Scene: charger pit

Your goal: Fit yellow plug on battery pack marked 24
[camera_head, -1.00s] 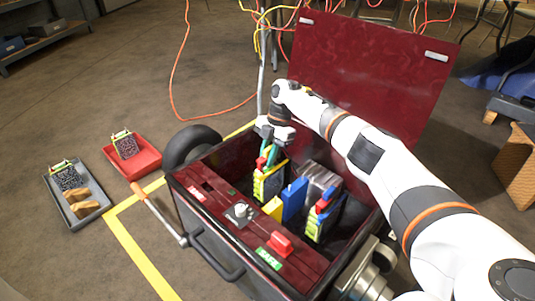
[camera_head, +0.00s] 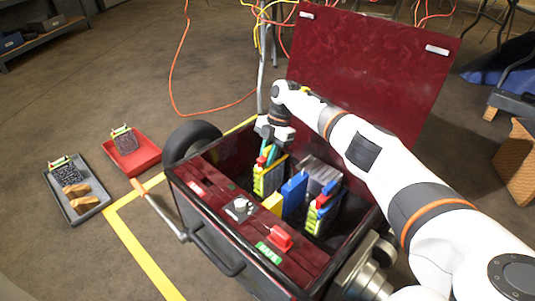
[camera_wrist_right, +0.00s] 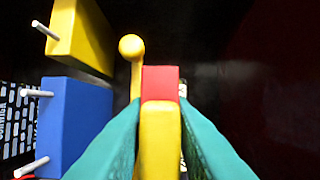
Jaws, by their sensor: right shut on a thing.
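My right gripper (camera_head: 268,152) reaches down into the open dark red cart (camera_head: 205,205), at the left pack (camera_head: 268,181). In the wrist view its teal fingers (camera_wrist_right: 158,140) are shut on a yellow piece (camera_wrist_right: 158,128) with a red block at its far end. A yellow block (camera_wrist_right: 82,35) and a blue block (camera_wrist_right: 75,122), both with metal pins, are left of the fingers. In the head view a yellow block (camera_head: 272,204) and a blue block (camera_head: 293,195) stand mid-cart. Another pack (camera_head: 318,215) stands right of them. I cannot read a 24. My left gripper is out of view.
The raised lid (camera_head: 370,75) stands behind the cart. A red switch (camera_head: 280,238) and a grey knob (camera_head: 240,207) are on the front panel. A red tray (camera_head: 149,160) and a grey tray (camera_head: 96,207), each with a pack, lie on the floor at left. A yellow ball-ended lever (camera_wrist_right: 132,48) is beside the held piece.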

